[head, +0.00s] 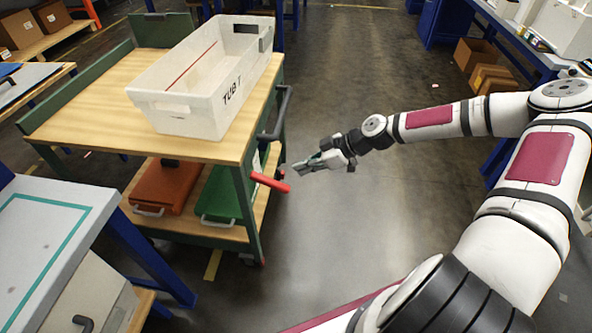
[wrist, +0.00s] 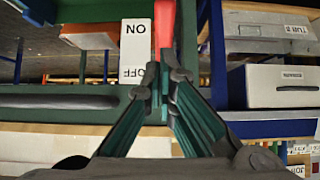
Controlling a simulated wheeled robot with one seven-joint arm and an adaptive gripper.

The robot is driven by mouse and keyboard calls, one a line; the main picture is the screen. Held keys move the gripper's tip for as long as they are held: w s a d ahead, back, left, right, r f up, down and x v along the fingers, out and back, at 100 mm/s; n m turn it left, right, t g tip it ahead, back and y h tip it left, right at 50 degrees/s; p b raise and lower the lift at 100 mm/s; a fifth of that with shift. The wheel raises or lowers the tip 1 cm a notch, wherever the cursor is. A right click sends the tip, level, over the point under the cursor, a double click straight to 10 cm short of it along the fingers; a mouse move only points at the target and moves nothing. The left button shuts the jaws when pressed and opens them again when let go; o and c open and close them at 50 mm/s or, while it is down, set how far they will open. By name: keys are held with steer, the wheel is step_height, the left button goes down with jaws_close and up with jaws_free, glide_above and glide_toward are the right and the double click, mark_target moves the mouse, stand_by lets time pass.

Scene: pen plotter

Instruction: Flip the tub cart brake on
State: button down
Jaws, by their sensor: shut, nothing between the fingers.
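The tub cart (head: 165,149) stands left of centre, with a wooden top and green frame. Its red brake lever (head: 270,182) sticks out from the near right leg, sloping slightly down to the right. In the wrist view the red lever (wrist: 164,30) is at top centre, beside a white ON/OFF label (wrist: 135,50) that appears upside down. My gripper (head: 292,169) is shut and empty, just right of and slightly above the lever. In the wrist view my fingertips (wrist: 164,78) meet at the lever's lower end; I cannot tell whether they touch it.
A white tub (head: 215,80) sits on the cart top. A dark push handle (head: 280,115) juts from the cart's right side. Orange (head: 165,185) and green (head: 222,193) cases lie on the lower shelf. The floor right of the cart is clear.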

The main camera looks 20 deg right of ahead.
steer(key=v, duration=0.6)
steer(key=shift+d+f+p, duration=0.1)
steer(key=shift+f+p, duration=0.1)
steer(key=shift+p, duration=0.1)
steer(key=s+a+r+m+h+p, duration=0.3)
steer(key=s+r+m, duration=0.1)
steer(key=s+r, duration=0.7)
steer(key=s+a+r+m+h+p, duration=0.3)
steer(key=s+r, duration=0.8)
steer(key=r, duration=0.5)
steer(key=s+a+r+m+g+h+p, duration=0.1)
steer(key=s+r+m+p, duration=0.4)
steer(key=s+r, duration=0.6)
step_height(320, 180, up, 4)
steer(key=shift+s+a+f+h, duration=0.2)
steer(key=shift+a+h, duration=0.7)
steer(key=shift+a, duration=0.1)
